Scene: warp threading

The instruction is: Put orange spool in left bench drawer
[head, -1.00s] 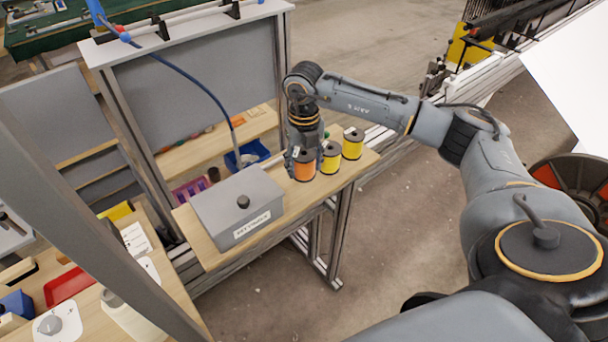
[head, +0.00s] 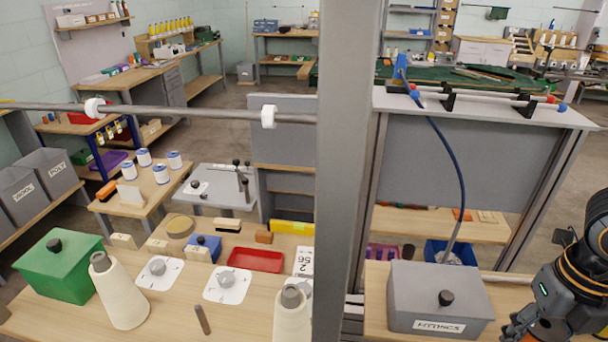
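The orange spool (head: 554,331) is at the lower right of the head view, only partly seen below my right gripper (head: 535,326). The gripper's fingers are at the spool, but the frame's bottom edge cuts them off, so I cannot tell whether they grip it. The spool is right of the grey lidded box (head: 415,290). My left gripper is out of view. A bench at the far back left (head: 127,82) has a grey drawer unit (head: 172,92) under its top. I cannot tell whether it is the bench the task names.
A grey upright post (head: 345,150) stands between the near left table (head: 180,318) and the grey box's bench. That table holds a green box (head: 60,265), cones (head: 118,290) and a red tray (head: 256,260). A horizontal bar (head: 190,112) crosses the left side. Floor shows around the back benches.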

